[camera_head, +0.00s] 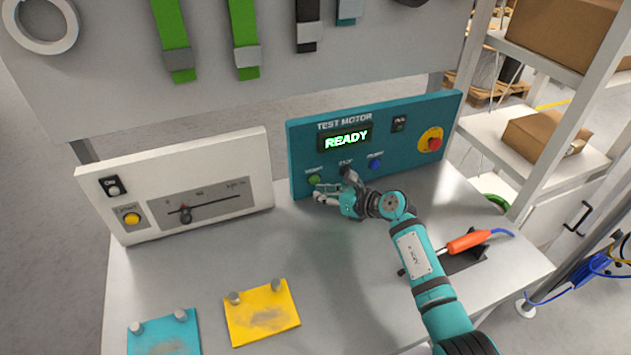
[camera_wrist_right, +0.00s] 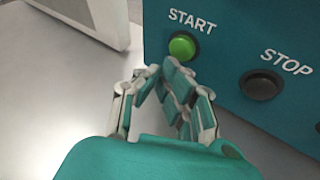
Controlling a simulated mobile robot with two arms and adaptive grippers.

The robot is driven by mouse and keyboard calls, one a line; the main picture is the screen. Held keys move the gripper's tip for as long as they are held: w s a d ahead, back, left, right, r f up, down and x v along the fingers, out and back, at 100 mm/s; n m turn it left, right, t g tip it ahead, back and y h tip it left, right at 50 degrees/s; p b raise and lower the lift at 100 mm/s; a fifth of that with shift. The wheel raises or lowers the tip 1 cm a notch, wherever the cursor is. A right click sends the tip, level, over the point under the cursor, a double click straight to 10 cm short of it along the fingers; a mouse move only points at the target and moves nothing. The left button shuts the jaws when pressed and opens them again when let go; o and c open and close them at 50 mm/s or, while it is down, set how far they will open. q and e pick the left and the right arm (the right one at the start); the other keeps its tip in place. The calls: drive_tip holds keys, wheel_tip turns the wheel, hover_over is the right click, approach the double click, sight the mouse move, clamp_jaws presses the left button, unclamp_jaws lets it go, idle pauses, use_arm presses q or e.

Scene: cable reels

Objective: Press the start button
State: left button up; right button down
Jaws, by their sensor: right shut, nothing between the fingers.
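The teal test motor panel (camera_head: 300,150) stands at the back of the bench, its display reading READY. Its green start button (camera_head: 314,180) is at the lower left. It also shows in the right wrist view as a green button (camera_wrist_right: 183,46) under the word START, with the black stop button (camera_wrist_right: 262,85) to its right. My right gripper (camera_head: 319,196) is shut and empty, just below the start button in the head view. In the wrist view its fingertips (camera_wrist_right: 158,68) are a little below and left of the button; I cannot tell if they touch the panel. My left gripper is not in view.
A white panel (camera_head: 255,150) with a slider and yellow button stands to the left. An orange-handled tool (camera_head: 468,242) lies on the right. The middle of the bench is clear.

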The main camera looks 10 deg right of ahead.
drive_tip(key=shift+w, duration=0.2)
idle(0.4)
drive_tip(key=shift+w, duration=0.25)
drive_tip(key=shift+w+a+b, duration=0.15)
drive_tip(key=shift+w+b, duration=0.3)
drive_tip(key=shift+b, duration=0.15)
idle(0.5)
drive_tip(key=shift+s+r, duration=0.1)
drive_tip(key=shift+s+p, duration=0.35)
drive_tip(key=shift+p, duration=0.15)
drive_tip(key=shift+s, duration=0.45)
